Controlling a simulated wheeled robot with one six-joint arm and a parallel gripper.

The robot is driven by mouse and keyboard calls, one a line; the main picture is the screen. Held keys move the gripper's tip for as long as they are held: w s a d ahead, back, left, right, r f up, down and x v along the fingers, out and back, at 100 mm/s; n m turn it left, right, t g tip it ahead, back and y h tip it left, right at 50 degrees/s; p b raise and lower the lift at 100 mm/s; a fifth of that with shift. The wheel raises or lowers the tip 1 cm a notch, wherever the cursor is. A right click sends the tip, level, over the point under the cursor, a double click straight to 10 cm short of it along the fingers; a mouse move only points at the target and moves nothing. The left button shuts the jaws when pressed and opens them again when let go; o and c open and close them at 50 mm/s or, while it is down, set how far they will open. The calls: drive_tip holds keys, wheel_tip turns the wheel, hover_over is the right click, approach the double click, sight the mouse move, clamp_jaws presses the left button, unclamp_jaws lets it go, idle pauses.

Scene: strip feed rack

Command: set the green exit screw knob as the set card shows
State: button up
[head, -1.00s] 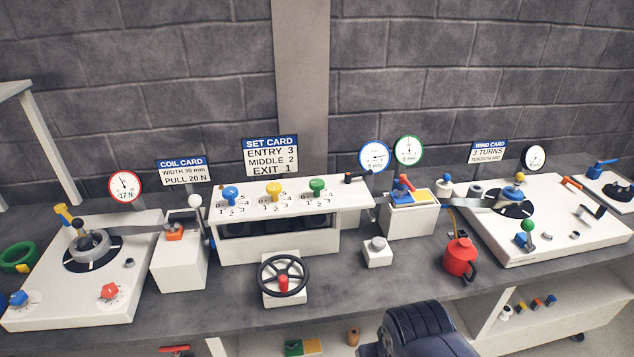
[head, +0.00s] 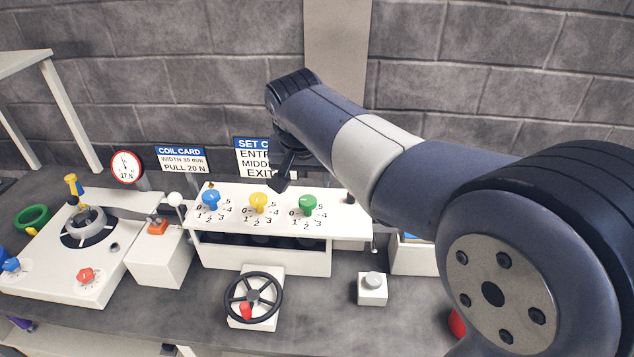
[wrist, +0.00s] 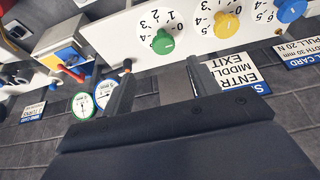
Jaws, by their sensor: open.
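The green exit screw knob (head: 307,204) is the rightmost of three knobs on the white rack's sloped top, with numbers printed around it. It also shows in the wrist view (wrist: 162,42). Its pointer seems to face the rack's front; the exact number is unclear. The set card (head: 252,146) stands behind the rack, its right side hidden by my arm; the wrist view shows part of it upside down (wrist: 232,72). My gripper (head: 283,172) is open and empty, above and behind the knobs, apart from the green one. Its two fingers show in the wrist view (wrist: 160,76).
The yellow knob (head: 258,202) and blue knob (head: 211,200) stand left of the green one. A black handwheel (head: 253,298) stands in front of the rack, with a grey button box (head: 372,287) to its right. The coil card (head: 181,160) is behind left. My arm covers the right side.

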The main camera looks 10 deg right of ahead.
sight(308, 200)
drive_tip(key=x, duration=0.7)
drive_tip(key=p+x, duration=0.1)
drive_tip(key=x, duration=0.2)
drive_tip(key=shift+w+a+f, duration=0.15)
drive_tip(key=shift+w+f, duration=0.1)
drive_tip(key=shift+w, duration=0.25)
drive_tip(key=c, duration=1)
drive_tip(key=shift+n, duration=0.3)
